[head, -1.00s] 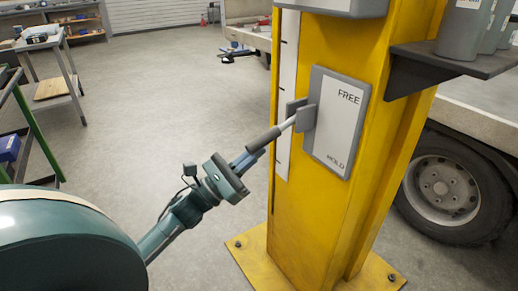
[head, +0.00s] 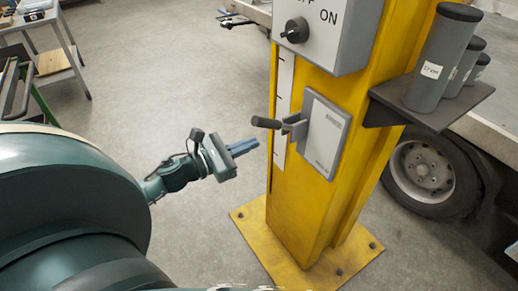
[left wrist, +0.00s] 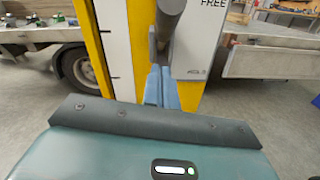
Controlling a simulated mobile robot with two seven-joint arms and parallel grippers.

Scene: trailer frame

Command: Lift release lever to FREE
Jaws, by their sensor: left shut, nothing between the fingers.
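The release lever (head: 266,122) has a dark grip and sticks out to the left from a grey bracket (head: 294,127), about level in the head view. The bracket sits by a grey plate (head: 325,140) on the yellow post. In the left wrist view the plate (left wrist: 195,45) reads FREE at top, with a lower label partly visible. My left gripper (head: 256,144) is shut and empty, below and left of the grip, with a small gap in the head view. Its blue fingers (left wrist: 161,88) show below the dark lever grip (left wrist: 169,12) in the left wrist view. My right gripper is not visible.
The yellow post (head: 285,210) stands on a bolted base plate. A switch box (head: 330,40) is above the lever. A dark shelf (head: 440,105) with grey cylinders juts out to the right. A trailer wheel (head: 425,175) is behind.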

